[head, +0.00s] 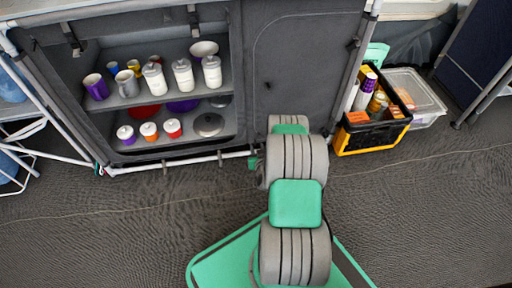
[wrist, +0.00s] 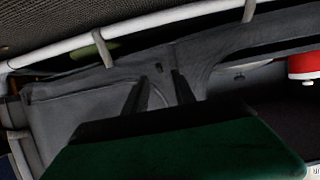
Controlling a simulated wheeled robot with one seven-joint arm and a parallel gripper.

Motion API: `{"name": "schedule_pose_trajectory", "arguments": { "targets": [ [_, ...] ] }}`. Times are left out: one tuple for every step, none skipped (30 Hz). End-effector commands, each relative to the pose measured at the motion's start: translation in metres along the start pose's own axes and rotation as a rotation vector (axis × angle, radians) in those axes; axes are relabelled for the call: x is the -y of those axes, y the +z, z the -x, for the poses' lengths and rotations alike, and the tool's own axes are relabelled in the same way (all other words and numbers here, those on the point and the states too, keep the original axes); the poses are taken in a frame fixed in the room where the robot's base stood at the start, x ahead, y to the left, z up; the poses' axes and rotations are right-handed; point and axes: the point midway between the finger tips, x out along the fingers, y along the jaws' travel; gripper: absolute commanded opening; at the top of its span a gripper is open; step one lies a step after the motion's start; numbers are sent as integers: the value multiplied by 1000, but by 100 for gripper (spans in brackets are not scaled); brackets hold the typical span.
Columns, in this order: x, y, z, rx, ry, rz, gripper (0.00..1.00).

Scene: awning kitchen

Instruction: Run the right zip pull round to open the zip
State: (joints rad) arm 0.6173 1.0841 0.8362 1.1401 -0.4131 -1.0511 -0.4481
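The grey fabric cupboard has a closed right door panel (head: 305,60) with a curved zip seam along its top and left. A small dark tab (head: 268,85) hangs at the panel's left, and another dark piece (head: 355,43) is at its right edge; I cannot tell which is the right zip pull. My arm reaches to the panel's lower part and hides my gripper in the head view. In the wrist view my gripper's (wrist: 160,92) two dark fingers stand apart, close to grey fabric with a curved seam. A small dark piece shows between them; I cannot tell whether they touch it.
The open left compartment holds cups and jars (head: 183,75) on its shelves. A white frame rail (head: 180,160) runs along the cupboard's bottom. A black and yellow crate (head: 372,135) and a clear box (head: 415,95) stand at the right. The front floor beside my arm is clear.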

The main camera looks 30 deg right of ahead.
Motion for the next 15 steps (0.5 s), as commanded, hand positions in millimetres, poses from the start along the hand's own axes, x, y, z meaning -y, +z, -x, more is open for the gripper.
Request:
{"name": "schedule_pose_trajectory", "arguments": {
  "targets": [
    [1,4,-12,-3,-1,3,32],
    [1,4,-17,-2,0,1,32],
    [1,5,-24,-1,-1,1,32],
    [1,4,-27,-1,-1,1,32],
    [0,3,-31,-2,0,2,32],
    [0,2,-34,-1,0,0,32],
    [0,2,-36,-1,0,0,32],
    [0,2,-37,0,1,0,32],
    [0,2,-37,1,1,0,32],
    [0,1,-37,1,2,0,32],
    [0,1,-37,1,2,-1,32],
    [-1,0,-37,1,2,-1,32],
    [-1,0,-37,1,2,-1,32],
    [0,0,-37,0,2,-1,32],
    [0,0,-37,0,2,-1,31]
  ]
}}
